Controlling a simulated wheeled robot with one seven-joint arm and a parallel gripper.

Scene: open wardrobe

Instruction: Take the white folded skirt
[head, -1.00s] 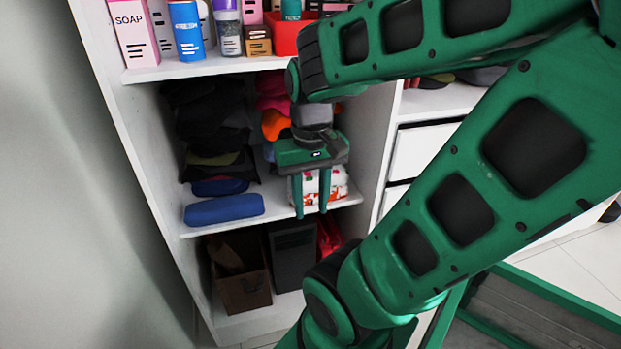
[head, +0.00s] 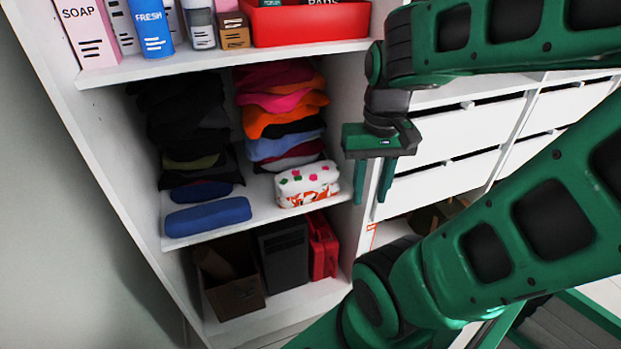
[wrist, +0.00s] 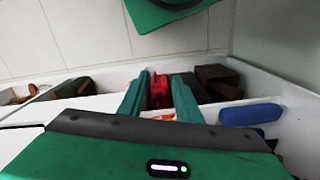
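I cannot make out a plain white folded skirt in either view. A white rounded thing with a red, green and orange pattern (head: 306,183) lies on the middle shelf in the head view, in front of a stack of folded clothes (head: 282,110). I cannot tell whether it is cloth or a case. My gripper (head: 373,198) is open and empty, fingers pointing down, to the right of this thing and apart from it, by the wardrobe's side panel. In the wrist view the gripper's two fingers (wrist: 160,78) stand apart with nothing held between them.
A blue case (head: 208,217) lies left on the same shelf, below dark folded clothes (head: 185,120). The upper shelf holds a red tray (head: 310,24) and bottles. A brown box (head: 236,295) and red case (head: 322,245) stand below. White drawers (head: 440,184) are at right.

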